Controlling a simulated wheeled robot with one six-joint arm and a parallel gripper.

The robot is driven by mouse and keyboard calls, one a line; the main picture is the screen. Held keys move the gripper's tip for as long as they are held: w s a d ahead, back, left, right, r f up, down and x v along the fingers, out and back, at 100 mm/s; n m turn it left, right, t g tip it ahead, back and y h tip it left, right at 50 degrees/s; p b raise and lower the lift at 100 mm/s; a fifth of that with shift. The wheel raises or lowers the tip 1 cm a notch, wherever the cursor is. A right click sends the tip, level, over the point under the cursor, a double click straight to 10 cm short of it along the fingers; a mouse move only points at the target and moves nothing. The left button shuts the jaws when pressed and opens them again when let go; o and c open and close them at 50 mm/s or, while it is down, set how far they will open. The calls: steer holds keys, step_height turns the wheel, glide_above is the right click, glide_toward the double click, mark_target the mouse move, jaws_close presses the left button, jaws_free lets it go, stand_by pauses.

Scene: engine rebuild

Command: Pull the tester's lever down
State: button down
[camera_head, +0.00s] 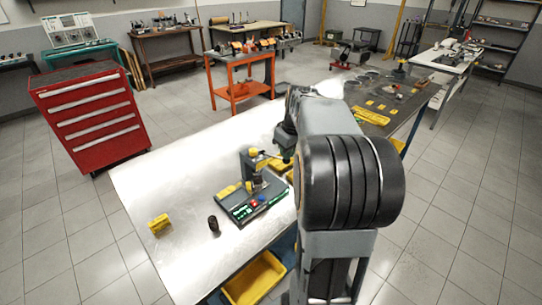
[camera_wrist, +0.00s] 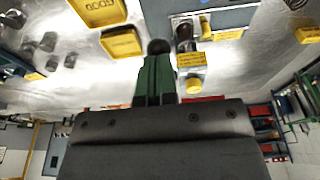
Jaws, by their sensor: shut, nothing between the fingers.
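The tester (camera_head: 253,187) stands on the bright metal table, with a grey base, an upright column and a yellow-topped head. In the wrist view its grey base (camera_wrist: 235,17) is at the top, right of centre. My gripper (camera_wrist: 157,64) shows there as two green fingers, closed together and empty. A dark round knob (camera_wrist: 158,46) appears right at the fingertips. It may be the lever's end, but I cannot tell whether the fingers touch it.
A yellow block (camera_head: 159,224) and a small black cylinder (camera_head: 213,224) stand on the table (camera_head: 160,180) left of the tester. A yellow bin (camera_head: 254,279) is below the front edge. A yellow tray marked GOOD (camera_wrist: 97,12) shows in the wrist view. The table's left part is mostly clear.

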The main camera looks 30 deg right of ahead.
mark_target(289, 162)
steer(key=shift+f, duration=0.35)
steer(key=shift+s+f+b, duration=0.2)
steer(key=shift+f+b, duration=0.45)
steer(key=shift+b, duration=0.1)
steer(key=shift+s+f+b, duration=0.15)
steer(key=shift+f+b, duration=0.5)
steer(key=shift+f, duration=0.25)
